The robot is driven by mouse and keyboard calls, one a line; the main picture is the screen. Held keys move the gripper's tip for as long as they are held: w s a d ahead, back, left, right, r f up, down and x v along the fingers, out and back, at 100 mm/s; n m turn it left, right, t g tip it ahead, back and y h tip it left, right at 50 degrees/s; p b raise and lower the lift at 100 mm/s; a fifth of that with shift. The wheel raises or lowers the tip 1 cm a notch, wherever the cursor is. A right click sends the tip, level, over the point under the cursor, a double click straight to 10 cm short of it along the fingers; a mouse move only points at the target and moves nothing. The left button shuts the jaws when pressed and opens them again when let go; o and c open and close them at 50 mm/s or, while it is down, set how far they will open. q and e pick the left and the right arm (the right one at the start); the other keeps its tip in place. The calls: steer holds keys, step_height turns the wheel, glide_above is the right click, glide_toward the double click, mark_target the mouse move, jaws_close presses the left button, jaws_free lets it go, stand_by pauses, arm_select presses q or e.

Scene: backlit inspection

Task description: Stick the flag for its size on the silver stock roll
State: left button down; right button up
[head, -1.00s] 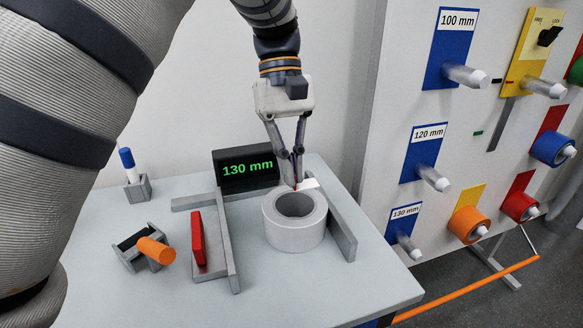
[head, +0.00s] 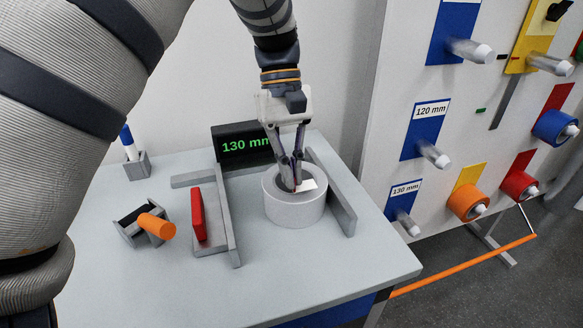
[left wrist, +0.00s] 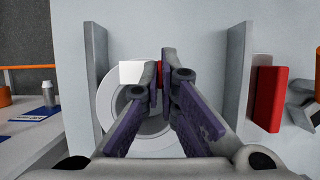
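The silver stock roll (head: 290,212) lies flat on the table between two grey rails, its round hole facing up. A black display (head: 232,149) behind it reads 130 mm in green. My left gripper (head: 295,186) points down over the roll and is shut on a small flag (head: 307,186) with a white face and a red part between the fingertips. In the left wrist view the flag's white face (left wrist: 132,72) overlaps the rim of the roll (left wrist: 106,103). I cannot tell whether it touches. My right gripper is not in view.
Grey rails (head: 343,208) flank the roll. Left of it are a red block (head: 198,214), an orange cylinder (head: 156,226) in a grey holder and a blue-capped marker (head: 128,141). A rack board (head: 385,150) with labelled pegs and coloured rolls stands right. The table front is clear.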

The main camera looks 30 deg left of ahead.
arm_select(q)
steer(key=shift+f, duration=0.25)
steer(key=shift+f, duration=0.9)
steer(key=shift+f, duration=0.1)
steer(key=c, duration=1.7)
jaws_free()
steer(key=v, duration=1.2)
